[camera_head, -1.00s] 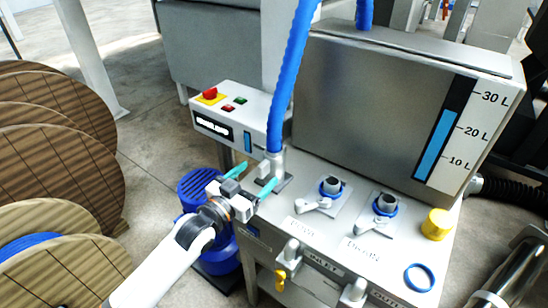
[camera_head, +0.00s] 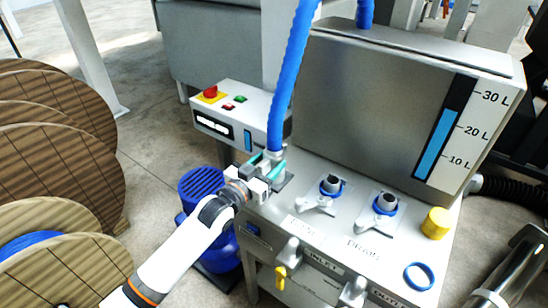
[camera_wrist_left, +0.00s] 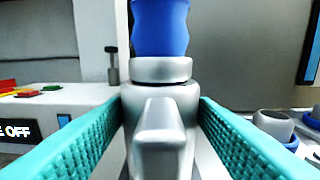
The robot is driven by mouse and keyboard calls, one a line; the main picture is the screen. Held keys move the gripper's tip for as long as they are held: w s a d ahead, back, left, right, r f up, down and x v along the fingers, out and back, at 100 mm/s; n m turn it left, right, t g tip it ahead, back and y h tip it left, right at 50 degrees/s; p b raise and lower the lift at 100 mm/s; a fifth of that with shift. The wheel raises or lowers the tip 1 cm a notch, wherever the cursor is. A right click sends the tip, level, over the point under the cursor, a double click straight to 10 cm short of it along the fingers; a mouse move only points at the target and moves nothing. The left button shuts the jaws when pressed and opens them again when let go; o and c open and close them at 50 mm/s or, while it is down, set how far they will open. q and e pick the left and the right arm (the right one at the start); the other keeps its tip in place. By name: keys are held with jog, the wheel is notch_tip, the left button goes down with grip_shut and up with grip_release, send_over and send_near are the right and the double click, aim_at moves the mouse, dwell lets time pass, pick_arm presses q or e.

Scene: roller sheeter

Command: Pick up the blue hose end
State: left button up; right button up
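The blue hose (camera_head: 286,80) hangs down from above and ends in a grey metal coupling (camera_head: 274,158) standing on the machine's top. My left gripper (camera_head: 268,164) is at the coupling, with its teal fingers on either side of it. In the left wrist view, the coupling (camera_wrist_left: 162,100) with its lever stands between the two open fingers, and the blue hose (camera_wrist_left: 160,28) rises above it. Small gaps seem to remain at the fingertips; contact is not clear. My right gripper is not in view.
Two grey fittings with blue rings, one on the left (camera_head: 331,186) and one on the right (camera_head: 385,203), stand on the machine top. A yellow cap (camera_head: 436,223) and a blue ring (camera_head: 419,276) lie further right. A control box (camera_head: 230,115) with a red button stands behind left.

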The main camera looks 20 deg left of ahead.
aim_at(268, 157)
pick_arm(q)
jog(key=c, duration=0.6)
jog(key=shift+r, duration=0.15)
jog(key=shift+c, duration=0.4)
notch_tip(268, 157, up, 10)
jog(key=shift+f+p, duration=0.1)
jog(key=shift+p, duration=0.35)
